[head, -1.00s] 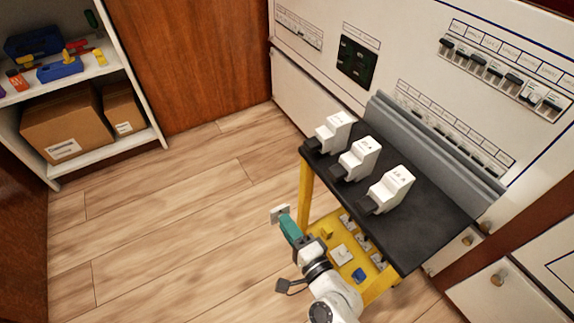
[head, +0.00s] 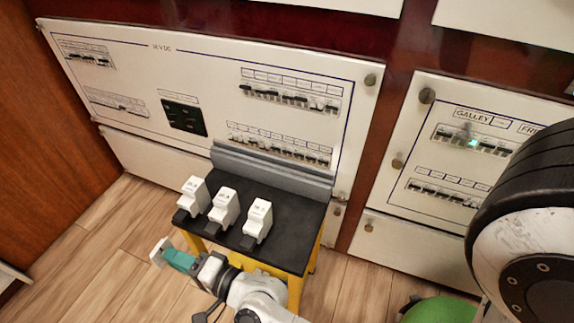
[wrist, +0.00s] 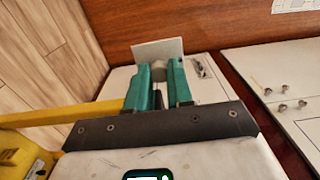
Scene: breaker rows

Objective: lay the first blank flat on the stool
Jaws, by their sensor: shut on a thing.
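My gripper (head: 172,257) has teal fingers, closed on a pale flat plate, the blank (head: 158,251). In the wrist view the blank (wrist: 158,49) stands beyond the fingertips (wrist: 158,80), with a grey knob on it between them. The stool (head: 290,212) has a flat black top on yellow legs. The gripper and blank are off the stool's front left corner, apart from the top and in the air as far as I can tell. My arm hides part of the stool's lower front.
Three white breakers, left (head: 193,196), middle (head: 224,206) and right (head: 257,220), stand along the stool top's front. A grey stepped rail (head: 275,177) lies along its back. The top's right part is bare. A switch panel (head: 205,65) stands behind. A green round thing (head: 440,311) is at lower right.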

